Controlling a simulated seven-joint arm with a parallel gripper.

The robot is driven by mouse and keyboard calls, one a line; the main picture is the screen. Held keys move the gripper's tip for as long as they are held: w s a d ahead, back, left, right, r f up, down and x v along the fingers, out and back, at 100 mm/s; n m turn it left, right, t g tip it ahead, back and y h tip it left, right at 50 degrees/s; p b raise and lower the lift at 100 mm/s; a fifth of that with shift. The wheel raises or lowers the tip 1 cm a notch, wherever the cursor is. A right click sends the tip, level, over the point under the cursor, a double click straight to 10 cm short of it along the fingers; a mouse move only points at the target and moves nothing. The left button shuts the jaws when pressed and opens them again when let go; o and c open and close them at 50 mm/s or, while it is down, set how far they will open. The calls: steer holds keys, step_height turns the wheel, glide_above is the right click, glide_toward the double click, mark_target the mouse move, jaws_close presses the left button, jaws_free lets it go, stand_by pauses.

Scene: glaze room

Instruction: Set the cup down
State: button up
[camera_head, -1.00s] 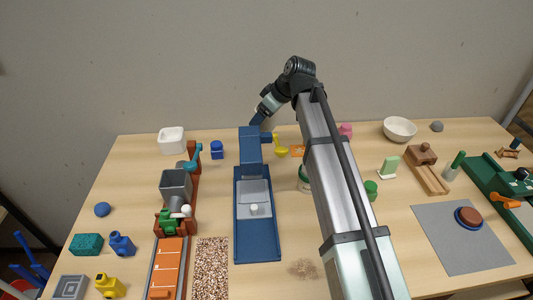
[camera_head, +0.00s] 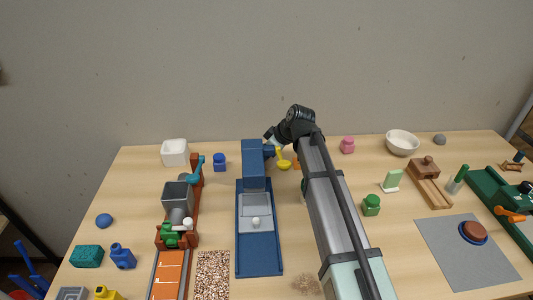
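My gripper (camera_head: 269,147) is at the back of the table, just right of the top of the blue tower of a press-like stand (camera_head: 255,165). Its fingers are small and partly hidden there, so I cannot tell whether they are open or shut, or whether they hold anything. I cannot make out for sure which thing is the cup. A small white round piece (camera_head: 256,222) is on the grey block in the blue stand. A yellow scoop-like thing (camera_head: 285,164) lies close to the right of my gripper.
A white square container (camera_head: 175,152) and a blue jar (camera_head: 219,162) stand at the back left. A white bowl (camera_head: 402,143) and pink jar (camera_head: 347,145) are at the back right. A green jar (camera_head: 371,205) is right of my arm. A grey mat (camera_head: 465,260) lies front right.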

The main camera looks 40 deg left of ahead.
steer(key=shift+f, duration=0.1)
steer(key=o, duration=1.1)
steer(key=shift+c, duration=0.2)
steer(key=v, duration=0.3)
steer(key=shift+r, duration=3.6)
